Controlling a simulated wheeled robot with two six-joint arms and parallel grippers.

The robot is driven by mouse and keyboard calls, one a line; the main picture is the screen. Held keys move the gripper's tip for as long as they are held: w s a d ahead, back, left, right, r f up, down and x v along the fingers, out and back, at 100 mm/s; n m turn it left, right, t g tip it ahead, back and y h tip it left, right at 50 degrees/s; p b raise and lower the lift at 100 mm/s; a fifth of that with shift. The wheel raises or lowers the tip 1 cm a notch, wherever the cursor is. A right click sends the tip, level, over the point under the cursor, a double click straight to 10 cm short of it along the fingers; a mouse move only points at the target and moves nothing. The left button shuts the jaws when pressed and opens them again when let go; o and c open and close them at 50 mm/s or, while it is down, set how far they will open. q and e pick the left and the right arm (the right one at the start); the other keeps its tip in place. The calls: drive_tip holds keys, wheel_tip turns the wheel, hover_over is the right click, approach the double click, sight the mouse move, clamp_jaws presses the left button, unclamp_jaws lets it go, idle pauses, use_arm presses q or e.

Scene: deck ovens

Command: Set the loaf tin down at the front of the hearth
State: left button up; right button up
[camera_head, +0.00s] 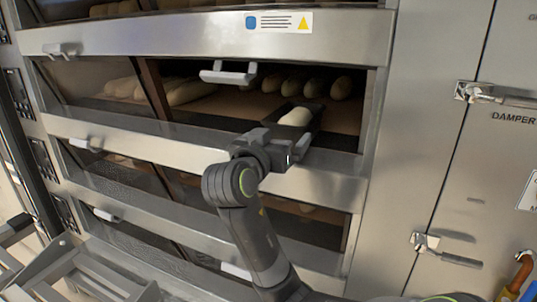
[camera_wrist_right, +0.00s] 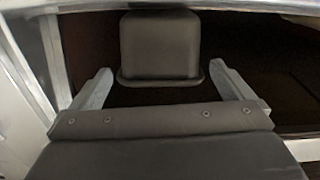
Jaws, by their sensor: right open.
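The dark loaf tin (camera_head: 314,120) rests on the hearth (camera_head: 235,108) of the open oven deck, at the front right near the sill, with a pale loaf (camera_head: 297,117) in it. My right gripper (camera_head: 288,143) is at the mouth of the deck, just in front of the tin's near end. In the right wrist view its two fingers (camera_wrist_right: 160,70) stand wide apart. The tin's end wall (camera_wrist_right: 160,45) shows between and beyond them, with gaps on both sides. My left gripper is not in view.
Several loaves (camera_head: 300,84) lie deeper on the hearth. A handle (camera_head: 228,73) juts out above the opening. The steel sill (camera_head: 330,166) runs below it, with lower decks underneath. A steel cabinet with a latch (camera_head: 490,94) stands at right.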

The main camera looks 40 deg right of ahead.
drive_tip(key=b+v, duration=0.1)
drive_tip(key=v, duration=0.3)
drive_tip(key=shift+s+a, duration=0.2)
drive_tip(key=shift+a, duration=0.1)
idle(0.4)
